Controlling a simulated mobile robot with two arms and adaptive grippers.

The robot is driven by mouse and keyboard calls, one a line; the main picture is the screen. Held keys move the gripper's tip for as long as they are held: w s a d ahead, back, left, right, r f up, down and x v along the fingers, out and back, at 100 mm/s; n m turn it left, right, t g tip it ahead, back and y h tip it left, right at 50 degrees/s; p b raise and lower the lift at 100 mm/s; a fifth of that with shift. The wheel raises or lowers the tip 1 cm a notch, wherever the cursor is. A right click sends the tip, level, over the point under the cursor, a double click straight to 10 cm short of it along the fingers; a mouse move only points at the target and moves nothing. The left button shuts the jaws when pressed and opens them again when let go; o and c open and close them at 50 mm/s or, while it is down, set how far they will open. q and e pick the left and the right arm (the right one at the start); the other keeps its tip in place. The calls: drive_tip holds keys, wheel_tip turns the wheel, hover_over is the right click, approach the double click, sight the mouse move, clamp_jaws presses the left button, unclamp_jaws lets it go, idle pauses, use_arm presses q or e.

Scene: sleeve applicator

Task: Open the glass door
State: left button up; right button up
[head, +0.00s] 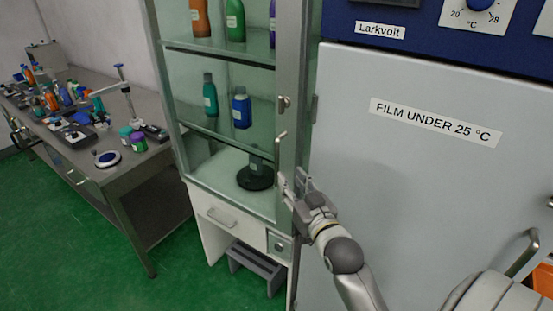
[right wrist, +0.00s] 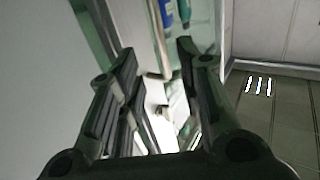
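The glass door (head: 225,150) of a tall cabinet is in the middle of the head view and looks shut. A slim upright handle (head: 280,152) is on its right-hand frame, below a small lock (head: 284,103). My right gripper (head: 293,183) is at the handle's lower end, partly covering it. In the right wrist view its two fingers (right wrist: 157,50) are spread, with a pale bar (right wrist: 158,40), apparently the handle, between them. I cannot tell whether a finger touches it. My left gripper is not in view.
Bottles (head: 241,108) and a dark round-based object (head: 256,175) stand inside the cabinet. A large grey cabinet (head: 400,180) is close on the right. A cluttered bench (head: 120,170) is at left. Green floor (head: 60,250) is clear in front of it.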

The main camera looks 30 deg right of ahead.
sight(278, 162)
drive_tip(key=w, duration=0.2)
drive_tip(key=w+d+p, duration=0.1)
drive_tip(key=w, duration=0.2)
drive_tip(key=w+p, duration=0.1)
drive_tip(key=w, duration=0.2)
drive_tip(key=shift+w+d, duration=0.1)
drive_tip(key=shift+d, duration=0.2)
drive_tip(key=shift+w+d, duration=0.15)
drive_tip(key=shift+w, duration=0.8)
drive_tip(key=shift+c, duration=0.2)
clamp_jaws()
